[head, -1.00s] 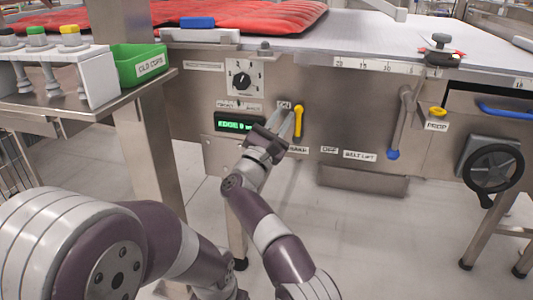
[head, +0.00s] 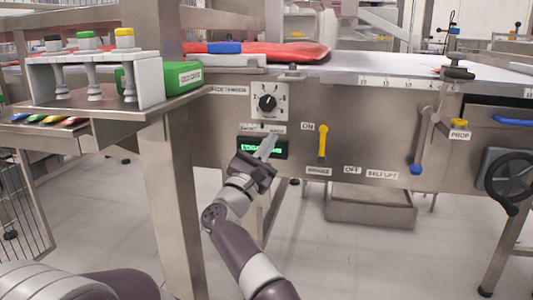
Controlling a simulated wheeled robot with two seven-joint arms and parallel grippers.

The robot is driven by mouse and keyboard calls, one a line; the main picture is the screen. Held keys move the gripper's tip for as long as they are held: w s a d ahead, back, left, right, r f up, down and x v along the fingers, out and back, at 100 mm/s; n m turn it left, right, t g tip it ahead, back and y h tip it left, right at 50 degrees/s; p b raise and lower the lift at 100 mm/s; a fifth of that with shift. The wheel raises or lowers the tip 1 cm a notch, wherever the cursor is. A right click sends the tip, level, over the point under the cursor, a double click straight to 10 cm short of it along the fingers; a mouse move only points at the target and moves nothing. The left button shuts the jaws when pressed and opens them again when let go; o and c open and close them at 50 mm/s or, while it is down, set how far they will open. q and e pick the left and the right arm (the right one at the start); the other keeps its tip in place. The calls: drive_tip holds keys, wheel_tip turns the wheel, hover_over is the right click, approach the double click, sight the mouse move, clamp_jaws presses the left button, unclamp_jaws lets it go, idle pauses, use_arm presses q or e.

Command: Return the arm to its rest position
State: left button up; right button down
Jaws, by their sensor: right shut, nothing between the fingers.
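My right gripper (head: 264,150) is shut and empty. It points up in front of the machine's steel front panel, and its tips overlap the green-lit display (head: 262,148) in the picture. The forearm runs down to the bottom edge. The yellow lever (head: 323,143) stands upright to the right of the gripper, apart from it. A black rotary knob (head: 267,103) sits above the gripper. My left gripper does not show.
A steel shelf (head: 80,112) on a post (head: 175,200) stands close on the left, carrying a white rack (head: 95,82) and a green box (head: 183,77). A blue-tipped lever (head: 417,150) and a black handwheel (head: 507,175) are on the right.

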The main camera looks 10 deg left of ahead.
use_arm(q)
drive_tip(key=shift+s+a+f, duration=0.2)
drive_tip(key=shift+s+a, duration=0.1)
use_arm(e)
drive_tip(key=shift+s+a, duration=0.25)
drive_tip(key=shift+s, duration=0.05)
